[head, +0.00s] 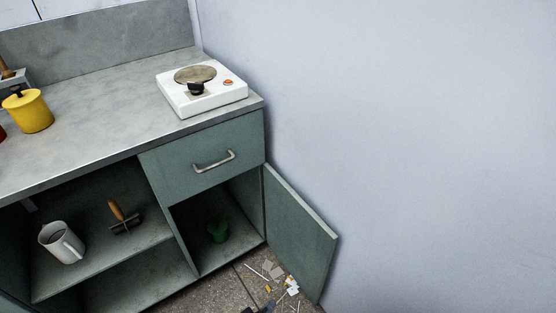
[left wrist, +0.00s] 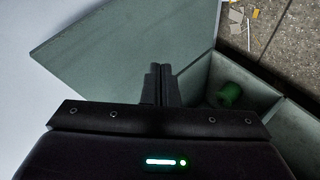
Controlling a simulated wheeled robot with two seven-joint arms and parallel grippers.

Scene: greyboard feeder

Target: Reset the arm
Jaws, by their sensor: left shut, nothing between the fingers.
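My left gripper (left wrist: 160,70) shows in the left wrist view with its two dark fingers together and nothing between them. It is in front of the open cabinet door (left wrist: 130,40), and the open compartment is to the right of the fingers. In the head view only a small dark part shows at the bottom edge, too little to make out. The same green-grey door (head: 300,235) stands open at the right end of the cabinet. My right gripper is in neither view.
A green cup (head: 218,231) stands in the lower right compartment. A white mug (head: 61,242) and a wooden-handled tool (head: 123,216) are on the left shelf. A white hot plate (head: 202,89) and yellow pot (head: 28,110) stand on the counter. Litter (head: 272,268) lies on the floor beside the door.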

